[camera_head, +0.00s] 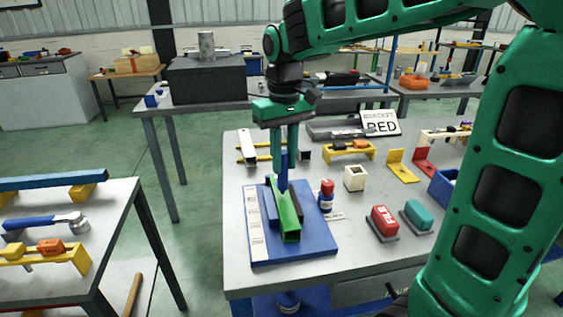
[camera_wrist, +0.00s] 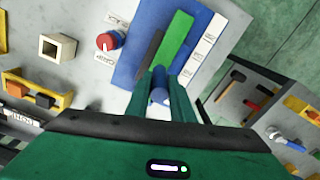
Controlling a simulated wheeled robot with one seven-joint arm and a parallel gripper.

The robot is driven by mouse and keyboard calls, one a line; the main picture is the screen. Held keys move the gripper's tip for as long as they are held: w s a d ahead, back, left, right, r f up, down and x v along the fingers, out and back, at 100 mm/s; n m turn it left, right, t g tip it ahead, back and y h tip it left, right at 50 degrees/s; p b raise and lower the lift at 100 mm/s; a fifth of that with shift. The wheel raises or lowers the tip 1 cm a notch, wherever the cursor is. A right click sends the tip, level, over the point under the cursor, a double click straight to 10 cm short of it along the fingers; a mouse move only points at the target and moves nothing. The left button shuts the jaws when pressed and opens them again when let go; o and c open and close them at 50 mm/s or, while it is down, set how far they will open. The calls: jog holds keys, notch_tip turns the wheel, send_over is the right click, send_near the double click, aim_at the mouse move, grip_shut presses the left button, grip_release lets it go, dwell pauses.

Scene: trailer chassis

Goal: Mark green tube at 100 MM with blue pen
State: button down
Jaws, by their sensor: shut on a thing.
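The green tube (camera_head: 288,221) lies on a blue board (camera_head: 312,237) on the table, and it also shows in the wrist view (camera_wrist: 174,42). A white strip with markings (camera_head: 256,222) runs along the board's left side. My gripper (camera_head: 280,170) points down over the far part of the tube and is shut on the blue pen (camera_head: 283,172). The pen is upright; its end shows between the fingers in the wrist view (camera_wrist: 160,96). Its tip is at or just above the tube; I cannot tell whether they touch. Any mark there is hidden.
A white square holder (camera_head: 354,178), a red block (camera_head: 384,222) and a teal block (camera_head: 418,215) are further right.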

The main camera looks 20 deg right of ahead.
jog(key=shift+r, duration=3.55)
